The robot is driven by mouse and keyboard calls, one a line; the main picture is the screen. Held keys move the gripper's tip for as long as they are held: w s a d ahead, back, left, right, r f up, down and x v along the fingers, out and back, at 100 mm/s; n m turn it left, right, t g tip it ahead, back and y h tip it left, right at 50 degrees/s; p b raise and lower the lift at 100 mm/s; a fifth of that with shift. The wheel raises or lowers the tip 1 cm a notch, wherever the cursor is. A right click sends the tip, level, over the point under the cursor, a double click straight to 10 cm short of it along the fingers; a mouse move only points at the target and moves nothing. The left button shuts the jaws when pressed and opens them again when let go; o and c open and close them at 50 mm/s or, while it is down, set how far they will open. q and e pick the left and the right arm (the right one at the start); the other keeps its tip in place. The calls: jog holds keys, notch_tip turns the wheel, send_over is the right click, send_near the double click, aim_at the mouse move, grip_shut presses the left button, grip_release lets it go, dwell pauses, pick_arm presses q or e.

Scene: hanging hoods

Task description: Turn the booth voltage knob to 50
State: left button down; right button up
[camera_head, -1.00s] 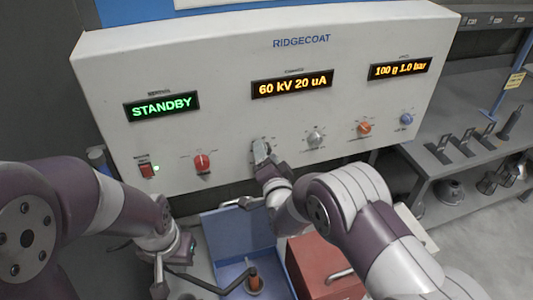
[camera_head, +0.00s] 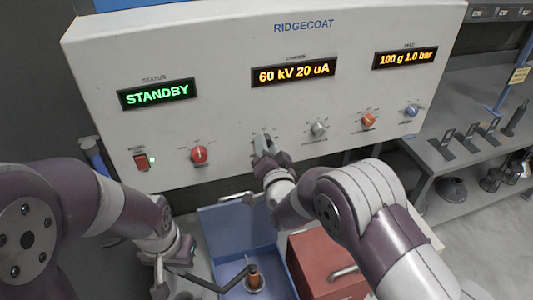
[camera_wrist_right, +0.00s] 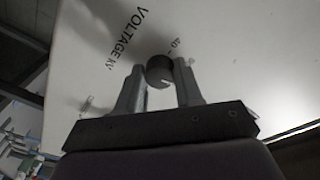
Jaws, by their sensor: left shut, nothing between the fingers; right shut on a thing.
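The voltage knob (camera_wrist_right: 159,70) is a dark round knob between the fingers of my right gripper (camera_wrist_right: 158,88) in the right wrist view. The printed label VOLTAGE kV and a scale mark 40 show beside it. In the head view my right gripper (camera_head: 264,147) is at the panel and largely hides this knob. The charge display (camera_head: 293,72) reads 60 kV 20 uA. The status display (camera_head: 157,94) reads STANDBY. My left gripper (camera_head: 159,278) hangs low at the left, away from the panel; its fingers are shut and empty.
A red knob (camera_head: 199,154), a grey knob (camera_head: 318,128), an orange knob (camera_head: 368,119) and a blue knob (camera_head: 411,110) sit along the panel. A red switch (camera_head: 141,162) is at its left. A blue tray (camera_head: 235,228) and a red box (camera_head: 318,258) stand below.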

jog(key=shift+f+n+y+b, duration=0.15)
jog(key=shift+n+b, duration=1.1)
jog(key=shift+f+n+y+b, duration=0.1)
jog(key=shift+f+n+b, duration=0.1)
jog(key=shift+n+b, duration=1)
jog(key=shift+f+n+y+b, duration=0.15)
jog(key=shift+n+b, duration=1.1)
jog(key=o, duration=0.9)
jog(key=shift+c, duration=0.2)
jog(key=shift+o, duration=0.8)
jog(key=shift+s+d+r, duration=0.1)
jog(key=shift+r, duration=0.2)
